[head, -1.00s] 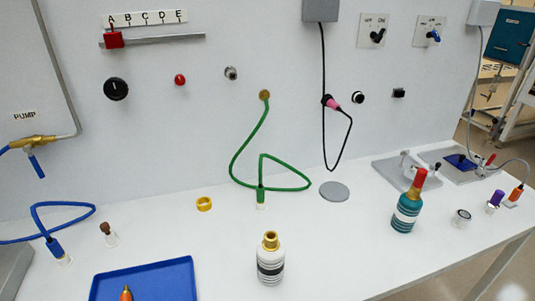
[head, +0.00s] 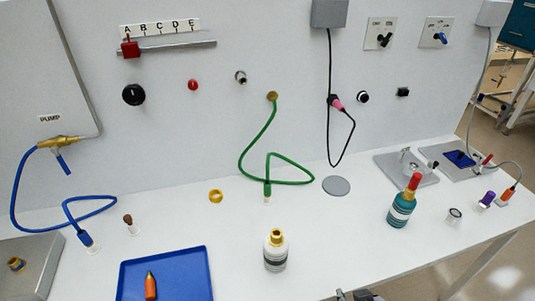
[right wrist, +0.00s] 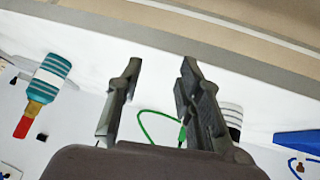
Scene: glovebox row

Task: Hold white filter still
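The white filter is most likely the white bottle-shaped body (head: 275,256) with dark bands and a gold neck, standing upright on the bench in the head view. In the right wrist view its banded side (right wrist: 234,112) shows partly behind a finger. My right gripper (right wrist: 160,66) is open with nothing between its fingers. In the head view its dark fingertips (head: 357,295) just show at the bottom edge, to the right of the filter and apart from it. My left gripper is not in view.
A blue tray (head: 190,285) with an orange pointed piece (head: 151,286) lies left of the filter. A teal banded bottle (head: 401,209) with a red top stands to the right. A green hose (head: 245,150) reaches the bench behind. The bench between filter and teal bottle is clear.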

